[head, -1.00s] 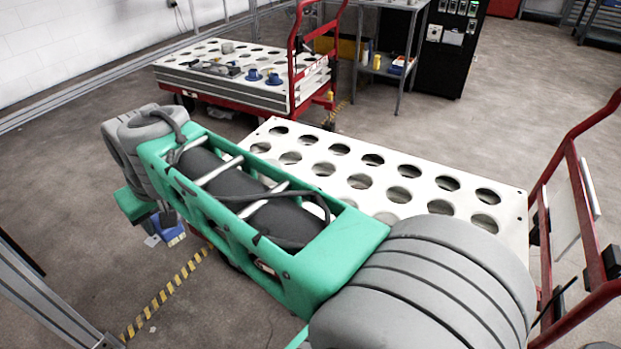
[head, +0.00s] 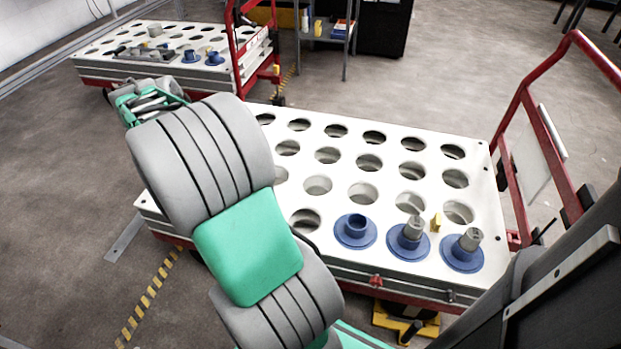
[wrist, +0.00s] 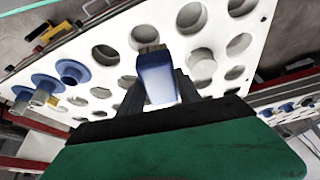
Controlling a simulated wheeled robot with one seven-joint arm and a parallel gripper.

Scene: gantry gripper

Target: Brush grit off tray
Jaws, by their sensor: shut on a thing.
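My gripper (wrist: 160,98) is shut on a brush (wrist: 156,76) with a blue and white handle; its short brownish bristle end points away from me in the wrist view. The brush is over the white tray-like top with round holes (wrist: 115,28); I cannot tell whether it touches. The same top (head: 400,140) fills the middle of the head view, on a red-framed cart. No grit can be made out on it.
Three blue flanged holders (head: 355,232) sit at the front right of the top; two hold grey parts (head: 411,228). A small yellow block (head: 436,222) stands among them. A red handle frame (head: 530,110) rises at right. A second cart (head: 170,65) stands behind.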

